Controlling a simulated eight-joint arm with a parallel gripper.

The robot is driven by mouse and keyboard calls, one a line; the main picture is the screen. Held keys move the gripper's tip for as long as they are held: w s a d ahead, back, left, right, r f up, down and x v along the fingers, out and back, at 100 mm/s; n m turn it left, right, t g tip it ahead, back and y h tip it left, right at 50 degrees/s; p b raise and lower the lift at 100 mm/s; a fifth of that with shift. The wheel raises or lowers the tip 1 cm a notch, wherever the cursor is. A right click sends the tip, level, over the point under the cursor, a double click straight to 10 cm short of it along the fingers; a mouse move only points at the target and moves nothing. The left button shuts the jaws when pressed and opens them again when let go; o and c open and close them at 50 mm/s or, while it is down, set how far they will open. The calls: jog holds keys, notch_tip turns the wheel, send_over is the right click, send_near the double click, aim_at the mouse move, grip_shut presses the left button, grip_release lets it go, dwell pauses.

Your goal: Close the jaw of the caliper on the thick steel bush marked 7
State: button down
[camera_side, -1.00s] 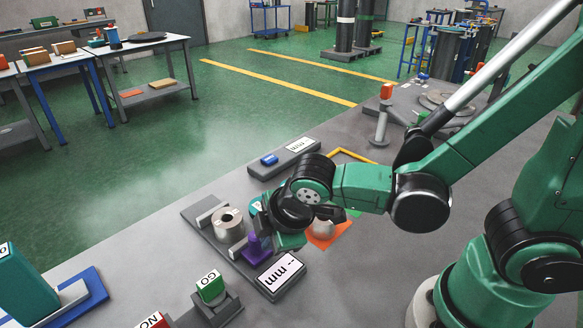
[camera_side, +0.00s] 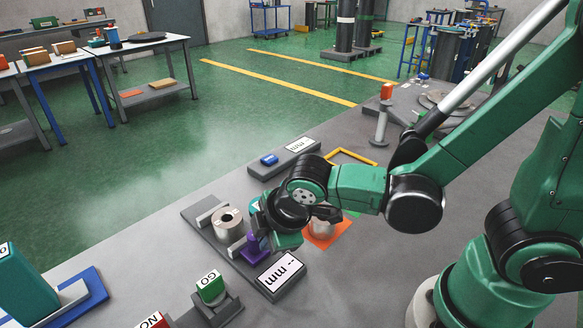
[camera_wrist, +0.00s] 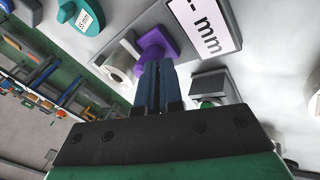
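The caliper has a dark grey base (camera_side: 192,214) with a display (camera_side: 280,271) reading "-- mm". A thick steel bush (camera_side: 229,226) with a central hole stands on it between a light grey fixed jaw (camera_side: 211,213) and the purple sliding jaw (camera_side: 257,246). I cannot read a number on the bush. In the wrist view, the bush (camera_wrist: 117,68) is partly hidden beside the purple jaw (camera_wrist: 158,42). My gripper (camera_wrist: 156,64) has its dark blue fingers together, their tips at the purple jaw. I see nothing between them. In the side view the wrist hides the tips.
A second steel cylinder (camera_side: 321,228) stands on an orange square (camera_side: 339,236). A green GO block (camera_side: 210,287) and a red NO block (camera_side: 153,321) are at the front. A grey gauge with a blue block (camera_side: 269,160) lies behind. A teal piece (camera_wrist: 80,16) shows in the wrist view.

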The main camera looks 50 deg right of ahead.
jog(key=shift+w+f, duration=0.55)
jog(key=shift+w, duration=0.3)
jog(key=shift+w+f, duration=0.55)
jog(key=shift+w, duration=0.25)
dwell(2.6)
jog(key=shift+s+r, duration=0.75)
jog(key=shift+s, duration=0.3)
jog(key=shift+s+r, duration=0.7)
jog(key=shift+s, duration=0.35)
jog(key=d+r+m+t, duration=0.2)
jog(key=d+r+m, duration=0.5)
jog(key=d+m, duration=0.3)
jog(key=m, duration=0.2)
jog(key=shift+s+r+m, duration=0.25)
jog(key=shift+s+m, duration=0.05)
jog(key=shift+s, duration=0.05)
